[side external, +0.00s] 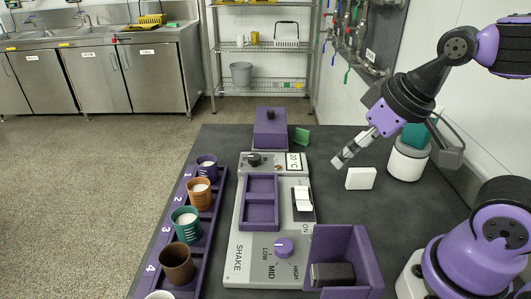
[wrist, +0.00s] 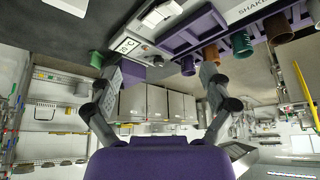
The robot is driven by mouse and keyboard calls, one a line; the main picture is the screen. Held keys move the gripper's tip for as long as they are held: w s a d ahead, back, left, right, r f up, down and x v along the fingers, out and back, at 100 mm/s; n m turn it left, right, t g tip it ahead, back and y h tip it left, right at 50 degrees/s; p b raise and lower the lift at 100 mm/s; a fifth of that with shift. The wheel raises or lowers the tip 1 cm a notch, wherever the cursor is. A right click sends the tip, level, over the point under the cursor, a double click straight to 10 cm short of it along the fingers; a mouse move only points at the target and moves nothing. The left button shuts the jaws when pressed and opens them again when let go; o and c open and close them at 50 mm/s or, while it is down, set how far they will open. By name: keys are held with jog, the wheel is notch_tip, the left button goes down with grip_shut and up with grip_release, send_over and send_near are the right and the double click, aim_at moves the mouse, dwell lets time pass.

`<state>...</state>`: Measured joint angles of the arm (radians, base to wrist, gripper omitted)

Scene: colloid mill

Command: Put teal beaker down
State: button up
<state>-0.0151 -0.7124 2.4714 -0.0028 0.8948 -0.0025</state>
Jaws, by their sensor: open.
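The teal beaker (side external: 186,224), with pale contents, stands upright in the purple rack (side external: 206,232) beside the number 3. It also shows in the wrist view (wrist: 241,44), near the top right. My gripper (side external: 342,161) is well to the right of the rack, above the dark table near a white block. In the wrist view my gripper (wrist: 161,72) has its two fingers spread apart with nothing between them. It is far from the teal beaker and not touching it.
Purple (side external: 207,167), orange (side external: 199,194) and brown (side external: 177,263) beakers share the rack. The grey shaker panel (side external: 240,262) and an open purple box (side external: 341,244) lie between rack and arm. A white block (side external: 360,179) and a white-based device (side external: 406,165) stand at right.

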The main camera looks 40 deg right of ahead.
jog(key=w+a+n+g+y, duration=0.15)
jog(key=w+a+n, duration=0.25)
jog(key=w+a, duration=0.55)
jog(key=n+y, duration=0.1)
jog(key=n, duration=0.1)
send_near(185, 219)
jog(key=x, duration=0.5)
jog(key=s+a+x, duration=0.1)
jog(key=x, duration=0.1)
jog(key=shift+a+f, duration=0.1)
jog(key=shift+f, duration=0.2)
jog(key=shift+g, duration=0.25)
jog(key=c, duration=1.4)
